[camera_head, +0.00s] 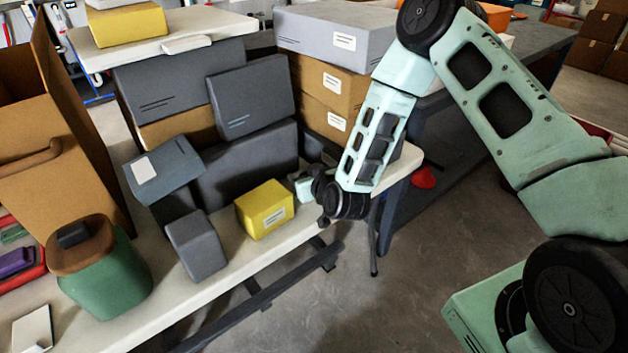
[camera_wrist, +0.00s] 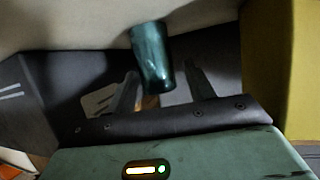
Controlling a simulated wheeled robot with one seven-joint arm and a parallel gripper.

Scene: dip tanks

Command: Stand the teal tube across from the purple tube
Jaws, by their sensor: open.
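The teal tube (camera_wrist: 151,52) shows in the wrist view against the pale table top, with its near end between the spread fingers. My gripper (camera_wrist: 160,74) is open; a gap shows on the right side of the tube, and contact on the left cannot be made out. In the head view my gripper (camera_head: 310,188) is low over the table, just right of a yellow box. A small pale teal patch shows there, but I cannot tell whether it is the tube or part of my gripper.
The yellow box (camera_head: 265,209) and a grey box (camera_head: 196,246) stand near the table's front edge. Dark boxes (camera_head: 247,165) are stacked behind. A green container (camera_head: 105,280) with a brown lid stands at left. In the wrist view a yellow surface (camera_wrist: 266,65) flanks the fingers on the right.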

